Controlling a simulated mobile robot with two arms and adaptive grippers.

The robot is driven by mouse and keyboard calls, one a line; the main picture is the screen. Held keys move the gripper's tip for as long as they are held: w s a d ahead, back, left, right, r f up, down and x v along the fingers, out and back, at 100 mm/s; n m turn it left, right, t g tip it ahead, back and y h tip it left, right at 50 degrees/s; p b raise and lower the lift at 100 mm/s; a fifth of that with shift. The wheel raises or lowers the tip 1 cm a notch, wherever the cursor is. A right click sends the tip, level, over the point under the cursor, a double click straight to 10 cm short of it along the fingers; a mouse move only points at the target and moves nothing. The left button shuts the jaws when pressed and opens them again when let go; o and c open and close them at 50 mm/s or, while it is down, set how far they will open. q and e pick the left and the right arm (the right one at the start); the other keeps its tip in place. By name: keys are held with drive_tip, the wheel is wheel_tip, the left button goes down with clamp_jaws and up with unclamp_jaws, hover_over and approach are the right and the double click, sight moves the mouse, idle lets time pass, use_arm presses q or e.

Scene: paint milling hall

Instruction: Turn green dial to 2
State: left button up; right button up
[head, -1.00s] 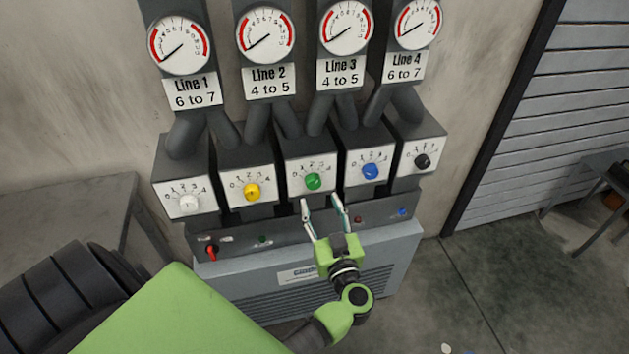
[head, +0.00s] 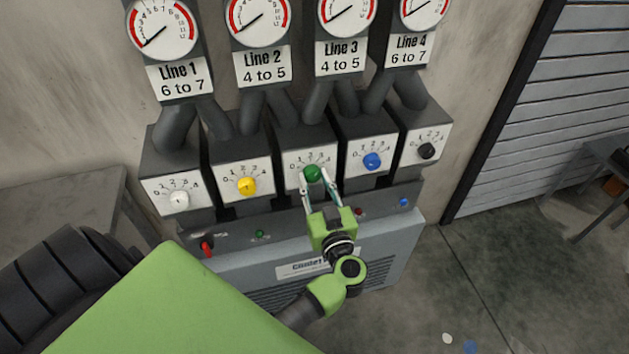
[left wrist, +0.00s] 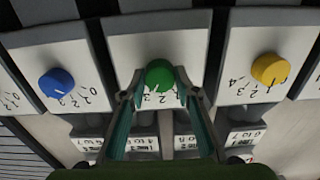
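The green dial (head: 312,174) is on the middle white panel of the row, with a scale from 0 to 4. It also shows in the left wrist view (left wrist: 159,74), where the panel appears upside down. Its pointer mark is not clear. My left gripper (head: 316,176) is at the dial, one fingertip on each side of it. In the left wrist view the fingers (left wrist: 160,80) flank the dial with narrow gaps showing, so it looks open; contact is not certain. My right gripper is not in view.
The yellow dial (head: 247,185) and white dial (head: 179,199) are to the left, the blue dial (head: 372,161) and black dial (head: 427,151) to the right. A lower ledge carries a red switch (head: 207,246) and small buttons. Gauges for Lines 1 to 4 stand above.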

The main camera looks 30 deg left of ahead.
use_arm(q)
drive_tip(key=shift+n, duration=0.3)
drive_tip(key=shift+n+p, duration=0.5)
drive_tip(key=shift+n, duration=2.2)
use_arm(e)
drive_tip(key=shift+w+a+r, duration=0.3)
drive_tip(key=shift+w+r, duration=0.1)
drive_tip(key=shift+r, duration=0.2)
use_arm(q)
drive_tip(key=o, duration=0.9)
drive_tip(key=shift+o, duration=0.9)
drive_tip(key=shift+w+f, duration=0.1)
drive_tip(key=shift+w, duration=0.05)
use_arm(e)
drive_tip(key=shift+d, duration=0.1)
